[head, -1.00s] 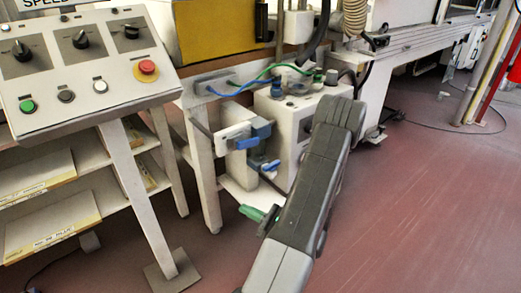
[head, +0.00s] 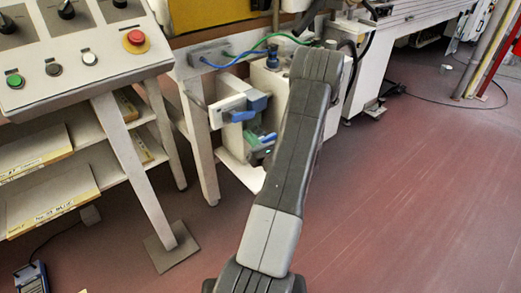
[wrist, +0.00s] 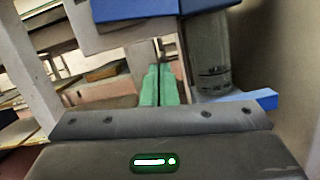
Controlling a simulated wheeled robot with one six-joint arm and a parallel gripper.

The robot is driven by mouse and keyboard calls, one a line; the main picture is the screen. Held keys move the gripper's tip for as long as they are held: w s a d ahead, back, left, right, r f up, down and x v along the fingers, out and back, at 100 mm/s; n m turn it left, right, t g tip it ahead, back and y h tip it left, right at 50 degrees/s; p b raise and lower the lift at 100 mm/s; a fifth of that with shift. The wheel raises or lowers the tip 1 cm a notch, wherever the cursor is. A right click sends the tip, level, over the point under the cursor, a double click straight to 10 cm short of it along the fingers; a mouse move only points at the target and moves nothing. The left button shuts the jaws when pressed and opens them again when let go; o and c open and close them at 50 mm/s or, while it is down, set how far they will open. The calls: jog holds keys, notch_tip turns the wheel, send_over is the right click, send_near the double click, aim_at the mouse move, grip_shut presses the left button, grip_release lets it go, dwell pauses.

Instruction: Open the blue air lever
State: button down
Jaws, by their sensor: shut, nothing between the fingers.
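A white and grey-blue valve fitting (head: 232,108) is fixed on the white frame, with a blue lever-like part (head: 243,116) at its front. A second, lower blue part (head: 265,150) shows beneath it, partly hidden by my arm. In the wrist view a broad blue piece (wrist: 150,9) spans the top, a grey cylinder (wrist: 210,60) hangs below it, and a blue bar (wrist: 250,101) sticks out at the right. My gripper (wrist: 159,84) has its green fingers together and empty, left of the cylinder and below the broad blue piece. The fingertips also show in the head view (head: 251,137).
A slanted control panel (head: 85,60) with a red button stands at the left, above shelves (head: 45,150). Blue and green hoses (head: 235,60) run above the fitting. A white box (head: 268,85) stands behind my arm. The red floor (head: 410,200) at the right is clear.

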aim_at(250, 118)
jog(key=shift+w+d+r, duration=0.1)
jog(key=shift+d+r, duration=0.05)
jog(key=shift+r, duration=0.85)
jog(key=shift+w+d+r, duration=0.1)
jog(key=shift+d+r, duration=0.05)
jog(key=shift+r, duration=0.8)
jog(key=shift+w+d+r+n+y+b, duration=0.15)
jog(key=shift+r+n+b, duration=0.2)
jog(key=shift+n, duration=0.3)
jog(key=shift+w+d+r+n+y+b, duration=0.15)
jog(key=shift+r+n+b, duration=0.15)
jog(key=shift+n, duration=0.35)
jog(key=shift+r, duration=0.3)
jog(key=s+d+f+b, duration=0.1)
jog(key=s+d+f, duration=0.4)
jog(key=s+f, duration=0.2)
jog(key=shift+s+d+b, duration=0.3)
jog(key=shift+s+d, duration=0.05)
jog(key=shift+s, duration=0.2)
